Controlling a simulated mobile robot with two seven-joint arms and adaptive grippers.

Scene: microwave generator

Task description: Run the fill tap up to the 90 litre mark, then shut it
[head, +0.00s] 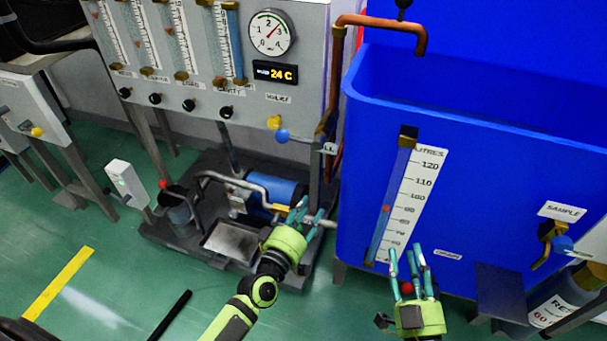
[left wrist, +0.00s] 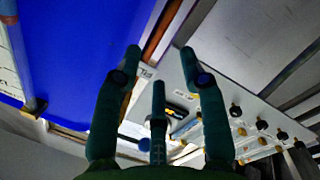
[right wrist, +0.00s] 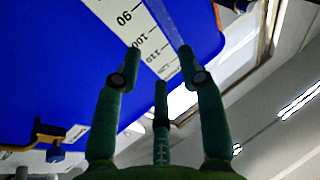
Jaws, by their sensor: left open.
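The fill tap (head: 326,122) is on the copper pipe beside the blue tank (head: 480,140), above a partly hidden label; its lever position is unclear. The label shows in the left wrist view (left wrist: 147,71). The copper spout (head: 421,42) hangs over the tank; I see no clear stream. The sight tube (head: 396,185) holds a red float (head: 386,208), roughly by the 80 to 90 marks of the litre scale (head: 424,182). My left gripper (head: 308,215) is open and empty, below the tap. My right gripper (head: 411,258) is open, in front of the tank's lower wall.
A red ball (head: 407,288) shows among my right fingers; I cannot tell what it belongs to. A sample tap (head: 551,240) is on the tank's right. A pump (head: 265,192) stands below the panel (head: 300,75). Green floor (head: 110,260) is open at left.

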